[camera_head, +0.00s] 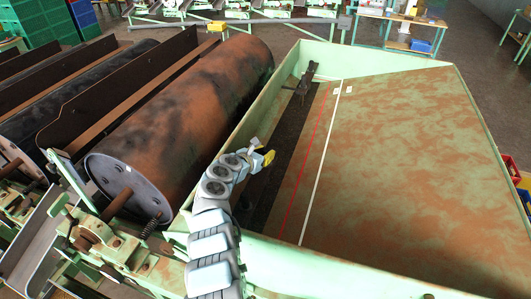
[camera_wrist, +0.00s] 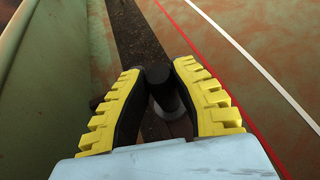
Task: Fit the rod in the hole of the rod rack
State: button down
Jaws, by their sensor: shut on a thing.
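In the wrist view my gripper (camera_wrist: 158,85), with yellow-backed fingers and black pads, is closed around a dark round rod (camera_wrist: 158,74). The rod's top end faces the camera, and its shaft runs down between the pads. Below it a small reddish-brown patch (camera_wrist: 181,126) shows; I cannot tell what it is. In the head view my gripper (camera_head: 262,158) is over the dark strip beside the green wall, and the rod is mostly hidden. A dark upright bracket (camera_head: 304,82), possibly the rod rack, stands at the strip's far end. No hole can be made out.
A green-walled bed (camera_head: 410,150) with a rusty surface and red and white lines lies to the right. A large rusty drum (camera_head: 190,115) lies to the left, beyond the green side wall (camera_head: 225,135). The dark strip (camera_head: 285,140) is clear between my gripper and the bracket.

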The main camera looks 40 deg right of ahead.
jog(key=shift+w+f, duration=0.1)
jog(key=shift+f, duration=0.15)
jog(key=c, duration=0.9)
grip_release()
jog(key=shift+f, duration=0.1)
jog(key=shift+a, duration=0.2)
jog(key=shift+a+r, duration=0.6)
jog(key=shift+a, duration=0.35)
jog(key=shift+v, duration=2.6)
jog(key=shift+s+a+r, duration=0.1)
jog(key=shift+s+a, duration=0.05)
jog(key=shift+s, duration=0.05)
